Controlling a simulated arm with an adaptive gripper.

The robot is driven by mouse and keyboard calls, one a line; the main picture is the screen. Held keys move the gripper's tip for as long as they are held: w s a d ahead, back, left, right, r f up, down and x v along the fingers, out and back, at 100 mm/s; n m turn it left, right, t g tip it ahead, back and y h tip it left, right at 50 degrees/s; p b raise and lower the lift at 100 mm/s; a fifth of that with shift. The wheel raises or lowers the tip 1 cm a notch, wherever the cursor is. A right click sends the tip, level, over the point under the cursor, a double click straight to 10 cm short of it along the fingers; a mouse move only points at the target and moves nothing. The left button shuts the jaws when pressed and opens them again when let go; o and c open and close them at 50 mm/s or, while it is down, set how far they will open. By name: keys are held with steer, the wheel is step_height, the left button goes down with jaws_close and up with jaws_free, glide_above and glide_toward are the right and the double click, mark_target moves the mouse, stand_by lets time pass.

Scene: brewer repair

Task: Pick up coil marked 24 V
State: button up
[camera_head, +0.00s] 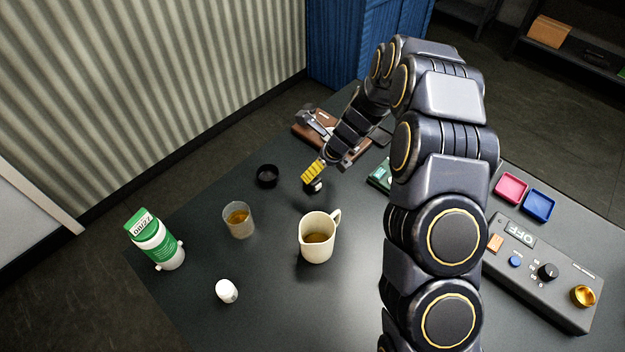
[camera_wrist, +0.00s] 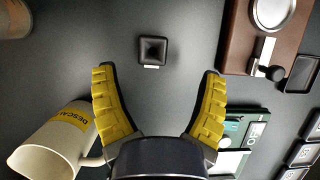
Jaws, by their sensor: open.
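A small dark square block with a white label on one side, which looks like a coil (camera_wrist: 152,50), lies on the dark table in the wrist view. Its marking is too small to read. In the head view a small dark piece with a white face (camera_head: 314,187) shows just below my gripper (camera_head: 316,174). My gripper also shows in the wrist view (camera_wrist: 158,75), with its yellow fingers wide apart and nothing between them. The block is beyond the fingertips, roughly midway between them and not touched. More dark boxes with white labels (camera_wrist: 299,157) show at the right edge, also unreadable.
A cream pitcher (camera_head: 317,239) stands close by, left in the wrist view. A brown base with metal parts (camera_wrist: 262,45) and a green item (camera_wrist: 236,130) are on the right. A glass (camera_head: 239,221), white-green bottle (camera_head: 160,246) and control box (camera_head: 541,275) stand farther off.

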mark_target(314, 180)
steer(key=x, duration=0.3)
steer(key=s+x, duration=0.1)
steer(key=x, duration=0.1)
steer(key=shift+a+f, duration=0.15)
steer(key=shift+f, duration=0.35)
steer(key=shift+w+a+f, duration=0.15)
steer(key=shift+w+f, duration=0.1)
steer(key=shift+f, duration=0.4)
steer(key=c, duration=1.2)
